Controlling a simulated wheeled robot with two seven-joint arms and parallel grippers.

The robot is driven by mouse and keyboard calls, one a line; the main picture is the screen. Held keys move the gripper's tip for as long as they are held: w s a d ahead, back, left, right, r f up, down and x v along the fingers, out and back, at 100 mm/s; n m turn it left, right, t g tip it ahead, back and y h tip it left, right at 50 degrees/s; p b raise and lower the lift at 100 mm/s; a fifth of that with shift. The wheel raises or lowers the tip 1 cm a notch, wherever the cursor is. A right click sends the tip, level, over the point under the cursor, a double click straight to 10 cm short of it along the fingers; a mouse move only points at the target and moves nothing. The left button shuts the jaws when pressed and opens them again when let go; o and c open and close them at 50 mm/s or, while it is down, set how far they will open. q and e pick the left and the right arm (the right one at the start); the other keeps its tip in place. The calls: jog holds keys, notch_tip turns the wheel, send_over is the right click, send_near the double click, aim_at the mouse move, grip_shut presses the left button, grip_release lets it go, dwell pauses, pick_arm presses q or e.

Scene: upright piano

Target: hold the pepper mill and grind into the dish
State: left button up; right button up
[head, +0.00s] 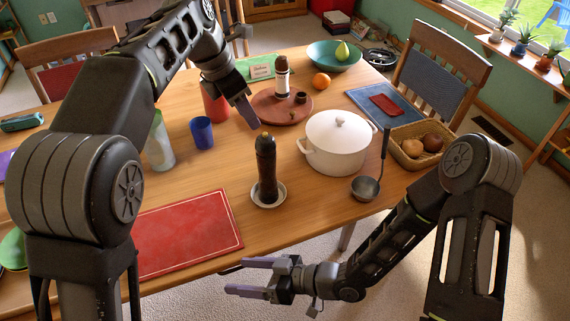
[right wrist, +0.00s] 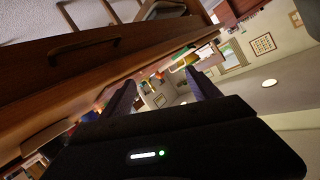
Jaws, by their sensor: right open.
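A tall dark pepper mill (head: 266,168) with an orange-yellow top stands upright in the head view. It stands in a small white dish (head: 282,197) near the table's front edge. My left gripper (head: 247,108) points downward above the table, behind and left of the mill, apart from it. Only one purple finger shows clearly, so its opening is unclear. My right gripper (head: 237,277) is open and empty, low in front of the table edge, pointing left. The right wrist view shows its two fingers apart, with neither mill nor dish recognisable there.
A white lidded pot (head: 338,145) and a ladle (head: 366,187) are right of the mill. A blue cup (head: 202,132) and a green-white bottle (head: 158,142) stand left. A round wooden tray (head: 268,112) holds another bottle-like item. A red mat (head: 185,235) lies front left.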

jog(key=s+a+r+n+g+y, duration=0.1)
jog(key=s+r+n+g+y, duration=0.35)
jog(key=r+n, duration=0.35)
jog(key=m+t+h, duration=0.3)
jog(key=m+t, duration=0.4)
jog(key=t, duration=0.3)
send_near(275, 162)
jog(key=a, duration=0.1)
jog(key=w+a+f, duration=0.1)
jog(key=a, duration=0.1)
jog(key=w+a, duration=0.1)
jog(key=shift+w+a+f, duration=0.1)
jog(key=shift+a+f, duration=0.15)
jog(key=shift+a, duration=0.05)
jog(key=shift+w+a+r+n+g, duration=0.25)
jog(key=shift+w+a+r+n, duration=0.15)
jog(key=shift+w+a+r, duration=0.45)
jog(key=shift+d+f, duration=0.1)
jog(key=shift+x, duration=3.9)
